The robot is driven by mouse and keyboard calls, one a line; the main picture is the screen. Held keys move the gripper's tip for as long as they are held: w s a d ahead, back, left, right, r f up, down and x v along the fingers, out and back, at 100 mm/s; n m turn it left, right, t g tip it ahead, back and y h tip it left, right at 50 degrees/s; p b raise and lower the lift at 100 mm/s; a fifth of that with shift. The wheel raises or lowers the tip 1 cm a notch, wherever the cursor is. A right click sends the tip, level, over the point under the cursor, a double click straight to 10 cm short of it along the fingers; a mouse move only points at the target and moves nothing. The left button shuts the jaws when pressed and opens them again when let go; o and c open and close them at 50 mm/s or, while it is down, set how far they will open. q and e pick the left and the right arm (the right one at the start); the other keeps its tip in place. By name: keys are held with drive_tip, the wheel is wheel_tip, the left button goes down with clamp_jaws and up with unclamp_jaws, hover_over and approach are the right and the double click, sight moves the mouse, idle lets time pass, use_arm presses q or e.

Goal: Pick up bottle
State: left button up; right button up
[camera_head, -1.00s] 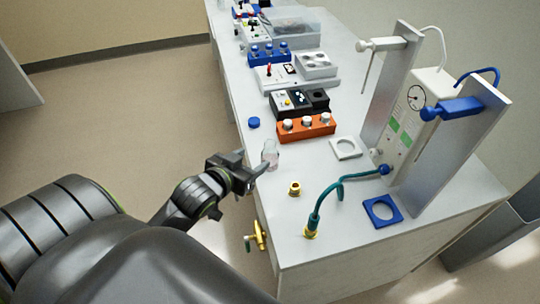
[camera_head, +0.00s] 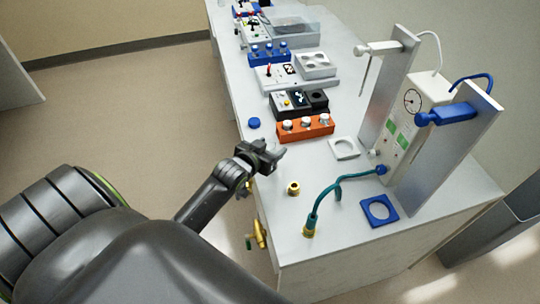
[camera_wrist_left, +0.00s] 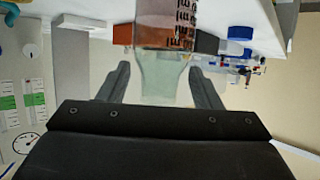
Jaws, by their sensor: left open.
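The bottle (camera_wrist_left: 165,78) is clear and faintly greenish. In the left wrist view it stands between the two open fingers of my left gripper (camera_wrist_left: 164,86), with a visible space beside each finger. In the head view my left gripper (camera_head: 277,156) is at the bench's left edge and hides the bottle. My right gripper is not in view.
An orange rack (camera_head: 306,127) with knobs stands just beyond the gripper. A brass fitting (camera_head: 293,188) and a teal hose (camera_head: 339,184) are on the near side. A white square ring (camera_head: 345,148) lies to the right. Grey upright panels (camera_head: 450,150) stand further right.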

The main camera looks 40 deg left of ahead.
use_arm(q)
drive_tip(key=shift+x, duration=0.85)
drive_tip(key=shift+s, duration=0.1)
drive_tip(key=c, duration=1.1)
